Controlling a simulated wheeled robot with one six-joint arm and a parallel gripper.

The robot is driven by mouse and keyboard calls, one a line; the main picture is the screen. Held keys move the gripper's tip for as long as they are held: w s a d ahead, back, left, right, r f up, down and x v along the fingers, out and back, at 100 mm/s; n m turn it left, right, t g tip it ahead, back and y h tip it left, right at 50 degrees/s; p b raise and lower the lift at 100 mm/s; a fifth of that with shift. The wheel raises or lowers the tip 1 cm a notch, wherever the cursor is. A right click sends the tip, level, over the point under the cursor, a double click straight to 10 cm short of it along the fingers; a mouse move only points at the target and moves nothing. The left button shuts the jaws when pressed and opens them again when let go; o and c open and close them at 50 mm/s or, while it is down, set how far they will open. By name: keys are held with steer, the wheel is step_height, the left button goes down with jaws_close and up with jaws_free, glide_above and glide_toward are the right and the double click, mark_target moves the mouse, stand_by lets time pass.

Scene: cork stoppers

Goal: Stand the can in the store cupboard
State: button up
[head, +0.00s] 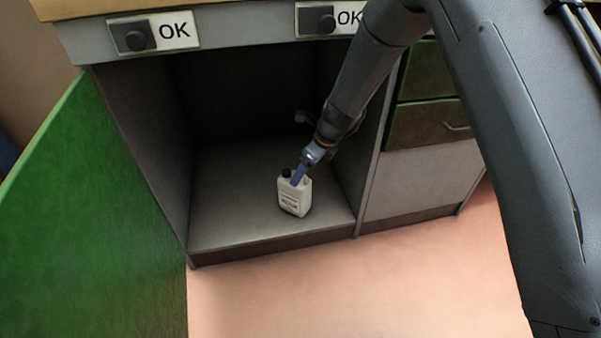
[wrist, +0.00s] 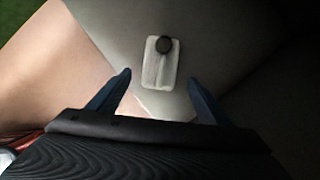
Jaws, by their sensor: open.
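The can (head: 294,196) is a small white canister with a dark cap and dark print on its front. It stands upright on the floor of the open store cupboard (head: 225,225), near the front edge. In the wrist view the can (wrist: 160,72) shows from above, beyond the fingertips. My gripper (head: 301,174) reaches into the cupboard, with its blue fingers at the top of the can. In the wrist view my gripper (wrist: 159,78) has its fingers spread wide, with nothing held between them. Whether a finger touches the can, I cannot tell.
The green cupboard door (head: 80,220) stands open at the left. A side wall (head: 372,160) bounds the cupboard close to my arm at the right. Drawers (head: 428,122) lie beyond it. Two OK plates with knobs (head: 153,34) sit above. The cupboard floor left of the can is free.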

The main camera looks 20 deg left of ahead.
steer(key=shift+s+d+r, duration=0.1)
steer(key=shift+r, duration=0.35)
steer(key=s+d+r+n+g, duration=0.1)
steer(key=s+d+r+n, duration=0.2)
steer(key=s+r+n, duration=0.6)
steer(key=s+d+r+n, duration=0.2)
steer(key=s+r+n, duration=0.2)
steer(key=s+r, duration=0.5)
steer(key=s+d+r+n+h, duration=0.1)
steer(key=s+d+r+n, duration=0.3)
steer(key=s+d+n, duration=0.3)
steer(key=s+d+r+n+h, duration=0.1)
steer(key=s+d+r+n, duration=0.3)
steer(key=s+d+n, duration=0.3)
steer(key=s, duration=0.3)
steer(key=shift+d+r, duration=0.25)
steer(key=shift+d, duration=0.05)
